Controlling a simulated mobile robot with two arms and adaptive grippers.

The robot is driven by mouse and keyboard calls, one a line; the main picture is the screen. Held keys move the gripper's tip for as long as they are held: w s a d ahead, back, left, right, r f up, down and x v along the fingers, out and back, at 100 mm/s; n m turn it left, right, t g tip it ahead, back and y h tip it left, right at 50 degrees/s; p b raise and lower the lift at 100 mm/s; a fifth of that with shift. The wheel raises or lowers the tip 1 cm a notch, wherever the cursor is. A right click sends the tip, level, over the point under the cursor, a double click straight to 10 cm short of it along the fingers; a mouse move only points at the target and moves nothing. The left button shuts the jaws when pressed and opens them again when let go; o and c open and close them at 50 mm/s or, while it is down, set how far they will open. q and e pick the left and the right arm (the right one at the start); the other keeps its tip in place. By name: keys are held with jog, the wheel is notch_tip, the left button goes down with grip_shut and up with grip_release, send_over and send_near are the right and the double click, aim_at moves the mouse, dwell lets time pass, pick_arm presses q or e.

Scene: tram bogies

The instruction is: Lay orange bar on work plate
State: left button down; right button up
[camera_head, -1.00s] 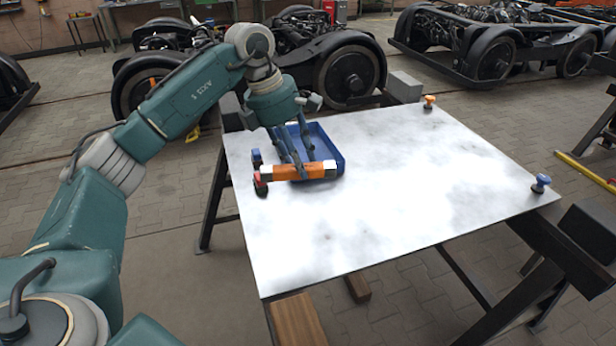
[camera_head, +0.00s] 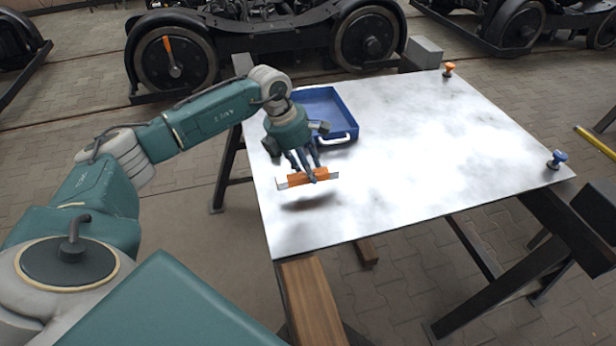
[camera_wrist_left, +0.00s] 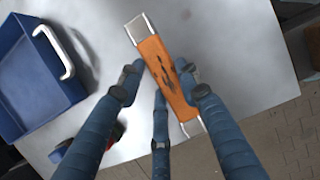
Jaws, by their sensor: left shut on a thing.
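The orange bar (camera_head: 308,178) has pale metal ends and is held above the left part of the work plate (camera_head: 400,160), with a shadow below it. My left gripper (camera_head: 306,174) is shut on the bar near its middle. In the left wrist view the bar (camera_wrist_left: 165,72) lies slantwise between the blue-grey fingers of the left gripper (camera_wrist_left: 160,90). The work plate (camera_wrist_left: 215,40) is a bright, smudged metal sheet beneath it. My right gripper is in neither view.
A blue tray (camera_head: 343,117) with a white handle stands on the plate behind the gripper. An orange knob (camera_head: 448,69) and a blue knob (camera_head: 557,159) stand at the plate's right corners. The plate's middle and right are clear. Bogies (camera_head: 270,50) stand behind.

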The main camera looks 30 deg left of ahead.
aim_at(308, 180)
pick_arm(q)
notch_tip(308, 180, down, 4)
jog(key=shift+f+p, duration=0.1)
jog(key=shift+p, duration=0.25)
jog(key=shift+f, duration=0.15)
jog(key=c, duration=1.2)
grip_release()
